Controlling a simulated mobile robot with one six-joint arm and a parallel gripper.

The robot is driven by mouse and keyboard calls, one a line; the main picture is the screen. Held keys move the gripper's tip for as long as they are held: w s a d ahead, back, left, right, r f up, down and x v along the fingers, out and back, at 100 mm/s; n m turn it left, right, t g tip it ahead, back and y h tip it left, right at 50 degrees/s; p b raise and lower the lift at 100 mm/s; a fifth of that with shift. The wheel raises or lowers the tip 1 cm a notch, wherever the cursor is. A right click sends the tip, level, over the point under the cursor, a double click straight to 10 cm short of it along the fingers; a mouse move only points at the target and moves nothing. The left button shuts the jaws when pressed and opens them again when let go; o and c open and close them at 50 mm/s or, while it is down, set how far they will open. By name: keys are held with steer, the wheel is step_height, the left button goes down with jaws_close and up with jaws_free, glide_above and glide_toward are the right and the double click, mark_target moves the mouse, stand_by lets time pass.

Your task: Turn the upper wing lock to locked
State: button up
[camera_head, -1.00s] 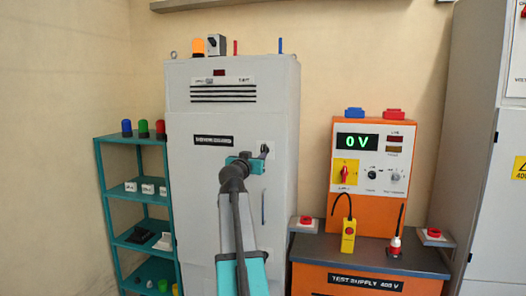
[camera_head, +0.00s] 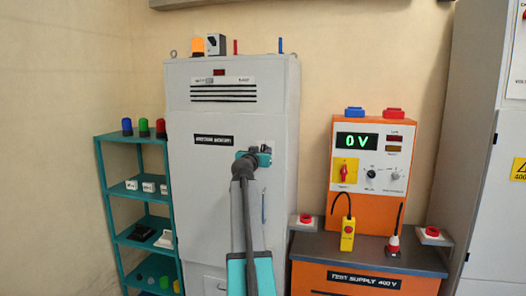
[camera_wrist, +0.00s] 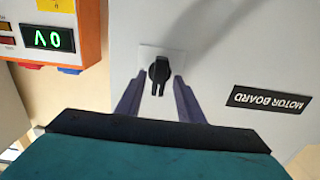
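The upper wing lock (camera_wrist: 159,70) is a black wing knob on a pale square plate on the grey cabinet door (camera_wrist: 225,55), seen upside down in the wrist view. Its wing lies roughly along the picture's vertical. My gripper (camera_wrist: 157,88) is open, with one finger on each side of the wing's lower part. Gaps show on both sides, so it does not grip the knob. In the head view my gripper (camera_head: 265,153) is at the upper right of the cabinet (camera_head: 205,190) and hides the lock.
A "MOTOR BOARD" label (camera_wrist: 270,100) is beside the lock. A dark vertical handle (camera_head: 263,207) is below on the door. The orange test supply (camera_head: 370,190) stands to the right, a teal shelf (camera_head: 112,190) to the left.

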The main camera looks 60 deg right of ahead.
steer(key=shift+d, duration=0.1)
jaws_close()
steer(key=shift+w+d, duration=0.15)
steer(key=shift+r, duration=0.1)
